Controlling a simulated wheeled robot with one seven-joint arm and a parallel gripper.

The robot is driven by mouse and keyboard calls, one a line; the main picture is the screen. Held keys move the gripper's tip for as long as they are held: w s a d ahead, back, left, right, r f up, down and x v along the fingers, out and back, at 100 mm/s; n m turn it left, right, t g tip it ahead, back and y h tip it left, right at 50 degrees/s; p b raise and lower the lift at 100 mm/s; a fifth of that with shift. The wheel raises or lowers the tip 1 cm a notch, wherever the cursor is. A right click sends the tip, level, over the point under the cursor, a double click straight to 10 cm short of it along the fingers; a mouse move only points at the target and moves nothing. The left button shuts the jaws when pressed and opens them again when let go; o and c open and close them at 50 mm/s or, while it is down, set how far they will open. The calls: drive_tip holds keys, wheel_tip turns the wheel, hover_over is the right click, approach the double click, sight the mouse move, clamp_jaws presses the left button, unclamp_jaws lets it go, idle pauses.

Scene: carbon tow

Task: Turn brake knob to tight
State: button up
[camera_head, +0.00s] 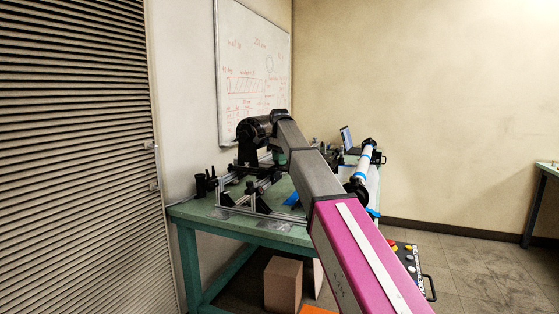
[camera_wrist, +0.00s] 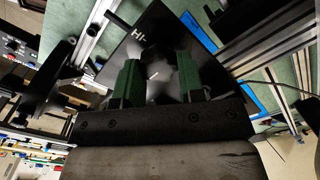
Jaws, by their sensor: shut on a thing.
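In the wrist view, my gripper (camera_wrist: 158,78) has its two green fingers on either side of the dark brake knob (camera_wrist: 157,70) and is shut on it. A short white mark shows on the knob's face. The knob sits on a black plate (camera_wrist: 172,30) with white lettering that reads "HI-"; the rest of the lettering is hidden or too dark to read. In the head view, my arm reaches over the green workbench (camera_head: 245,228), and a little green of my gripper (camera_head: 281,158) shows beside the arm. The knob is hidden there.
Metal rails and black brackets (camera_head: 258,200) cover the bench near my gripper. A white roll with blue bands (camera_head: 364,162) lies to the right. A cardboard box (camera_head: 283,280) sits under the bench.

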drive_tip(key=o, duration=0.9)
drive_tip(key=shift+o, duration=0.2)
drive_tip(key=shift+r, duration=0.15)
wheel_tip(320, 180, up, 11)
drive_tip(key=shift+f, duration=0.2)
